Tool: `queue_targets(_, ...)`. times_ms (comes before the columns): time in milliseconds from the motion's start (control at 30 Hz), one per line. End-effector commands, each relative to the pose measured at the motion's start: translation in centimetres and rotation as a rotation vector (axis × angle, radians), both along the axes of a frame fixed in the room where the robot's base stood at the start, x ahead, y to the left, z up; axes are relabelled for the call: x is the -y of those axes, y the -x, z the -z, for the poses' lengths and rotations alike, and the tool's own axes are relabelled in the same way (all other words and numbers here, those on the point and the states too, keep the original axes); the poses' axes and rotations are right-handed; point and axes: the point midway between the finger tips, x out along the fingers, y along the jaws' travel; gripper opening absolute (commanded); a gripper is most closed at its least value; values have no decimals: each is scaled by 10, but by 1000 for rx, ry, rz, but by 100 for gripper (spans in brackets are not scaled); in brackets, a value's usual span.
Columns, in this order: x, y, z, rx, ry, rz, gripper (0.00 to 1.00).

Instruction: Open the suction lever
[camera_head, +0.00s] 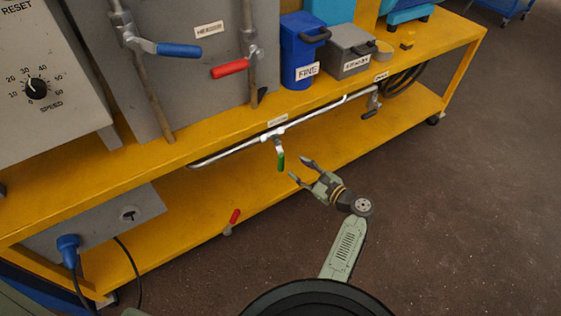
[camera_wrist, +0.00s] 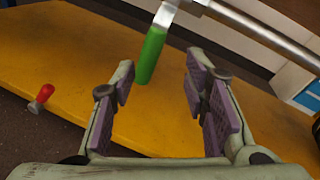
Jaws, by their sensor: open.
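A green-handled lever (camera_head: 280,158) hangs down from a silver pipe (camera_head: 235,147) along the front of the yellow cart. A small label (camera_head: 277,121) sits above it, but its text is too small to read. My gripper (camera_head: 299,168) is open and empty, just to the right of the green handle and pointing toward it. In the wrist view the green handle (camera_wrist: 151,54) hangs tilted ahead of the gap between my two purple-padded fingers. It appears apart from both fingers. No readable label names the suction lever.
A blue lever (camera_head: 178,50) and a red lever (camera_head: 230,69) are on upright pipes above. Another red handle (camera_head: 234,216) is low by the bottom shelf (camera_head: 195,222). Blue and grey bins (camera_head: 300,55) stand on the cart top. The floor (camera_head: 450,200) at right is clear.

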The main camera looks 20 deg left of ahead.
Motion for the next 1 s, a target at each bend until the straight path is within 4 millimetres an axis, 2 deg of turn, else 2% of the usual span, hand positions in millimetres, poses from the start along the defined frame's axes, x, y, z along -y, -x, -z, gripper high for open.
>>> queue_targets(33, 5, 8, 12, -93, -92, 11, 41)
queue_targets(100, 10, 14, 19, -182, -189, 18, 41)
queue_targets(267, 8, 17, 24, -256, -272, 23, 41)
queue_targets(700, -61, -18, 26, -253, -269, 21, 41)
queue_targets(833, -75, -25, 25, -252, -268, 22, 41)
queue_targets(1000, -82, -29, 23, -253, -268, 24, 41)
